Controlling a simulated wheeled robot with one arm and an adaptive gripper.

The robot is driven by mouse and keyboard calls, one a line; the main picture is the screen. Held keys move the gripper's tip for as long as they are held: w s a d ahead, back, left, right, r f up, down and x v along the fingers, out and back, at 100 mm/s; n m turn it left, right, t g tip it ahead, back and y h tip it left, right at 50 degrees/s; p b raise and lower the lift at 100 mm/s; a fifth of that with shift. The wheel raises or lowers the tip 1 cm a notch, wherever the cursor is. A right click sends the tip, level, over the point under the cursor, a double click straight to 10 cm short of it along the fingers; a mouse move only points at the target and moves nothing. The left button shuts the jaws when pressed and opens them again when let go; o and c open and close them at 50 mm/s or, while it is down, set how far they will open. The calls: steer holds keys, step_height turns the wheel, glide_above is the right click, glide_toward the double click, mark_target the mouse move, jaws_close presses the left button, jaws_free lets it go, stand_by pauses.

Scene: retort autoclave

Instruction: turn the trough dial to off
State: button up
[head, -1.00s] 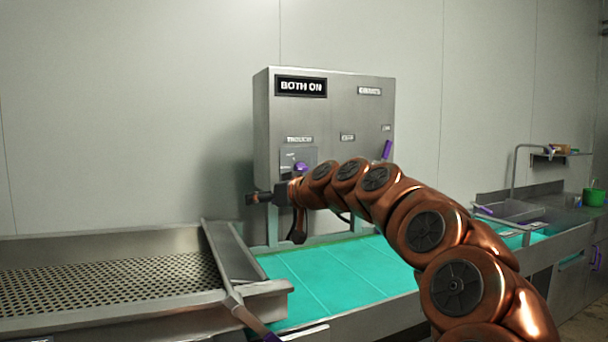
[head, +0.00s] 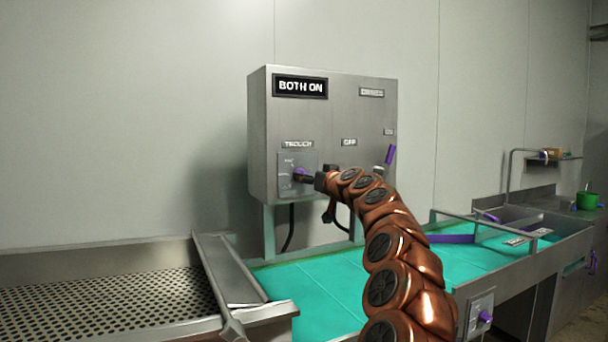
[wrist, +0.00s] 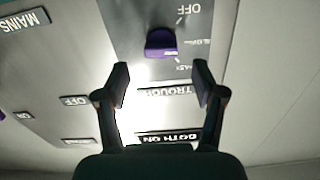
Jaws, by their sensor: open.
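The trough dial (head: 302,174) is a purple knob on a grey plate at the lower left of the steel control box (head: 330,115), under a label reading TROUGH. In the wrist view, which is upside down, the dial (wrist: 160,43) lies ahead of the fingers, with an OFF mark and smaller, unclear marks on its plate. My gripper (wrist: 160,84) is open, its two fingers spread to either side of the dial's line and apart from it. In the head view my gripper (head: 320,179) is just right of the dial, partly hidden by my arm.
The box display (head: 300,86) reads BOTH ON. A purple lever (head: 389,155) sits on the box's right side. Below are a teal-bottomed trough (head: 310,285) and a perforated tray (head: 100,300). Another purple knob (head: 486,317) is on the trough's front. Bare wall lies left of the box.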

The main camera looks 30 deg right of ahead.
steer(key=shift+w+d+p, duration=0.1)
steer(key=shift+w+p, duration=0.8)
steer(key=shift+w, duration=1.2)
steer(key=c, duration=1.1)
steer(key=shift+c, duration=0.2)
